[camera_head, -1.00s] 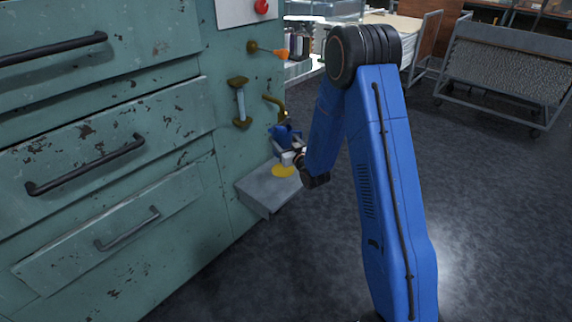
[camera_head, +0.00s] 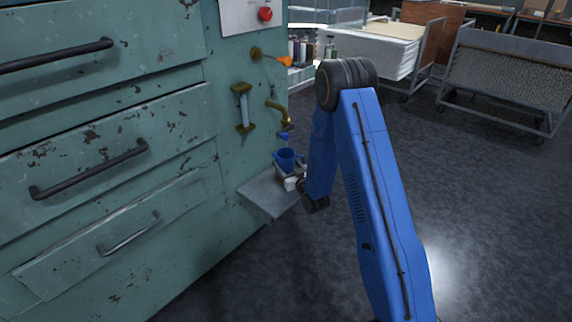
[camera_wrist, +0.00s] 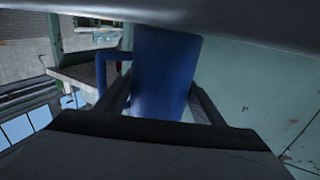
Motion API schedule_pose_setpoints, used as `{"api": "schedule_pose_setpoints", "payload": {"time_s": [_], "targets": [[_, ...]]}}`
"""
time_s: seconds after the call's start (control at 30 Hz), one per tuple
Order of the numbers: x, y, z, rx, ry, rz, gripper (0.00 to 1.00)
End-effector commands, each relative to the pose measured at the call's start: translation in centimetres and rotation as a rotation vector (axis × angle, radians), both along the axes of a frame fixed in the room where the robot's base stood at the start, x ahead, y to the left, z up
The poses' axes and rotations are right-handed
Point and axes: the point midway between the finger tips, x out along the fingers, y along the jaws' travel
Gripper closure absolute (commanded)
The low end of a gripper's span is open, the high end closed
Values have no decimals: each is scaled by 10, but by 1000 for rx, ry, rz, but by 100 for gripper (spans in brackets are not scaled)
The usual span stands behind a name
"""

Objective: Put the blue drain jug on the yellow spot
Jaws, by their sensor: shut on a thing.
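The blue drain jug (camera_head: 286,158) is low over the grey shelf (camera_head: 262,198) on the front of the green cabinet, below the brass tap (camera_head: 280,111). I cannot tell whether its base touches the shelf. My gripper (camera_head: 290,181) is shut on the jug from the front right. In the wrist view the blue jug body (camera_wrist: 165,75) fills the space between my fingers (camera_wrist: 160,108), with its handle on the left. The yellow spot does not show now; the jug and gripper are in front of where it was.
A glass gauge (camera_head: 243,108) with brass fittings and an orange-handled lever (camera_head: 285,61) are on the cabinet face. Wheeled racks (camera_head: 505,75) stand at the back right; the dark floor is open.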

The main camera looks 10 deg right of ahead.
Motion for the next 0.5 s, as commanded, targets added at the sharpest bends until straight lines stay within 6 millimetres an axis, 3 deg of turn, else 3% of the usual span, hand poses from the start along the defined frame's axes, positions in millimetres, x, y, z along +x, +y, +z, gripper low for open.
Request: {"api": "schedule_pose_setpoints", "payload": {"time_s": [0.27, 0.3, 0.33, 0.5], "targets": [[0, 0, -3, 0, 0, 0, 63], [0, 0, -2, 0, 0, 0, 29], [0, 0, -2, 0, 0, 0, 21], [0, 0, -2, 0, 0, 0, 19]]}}
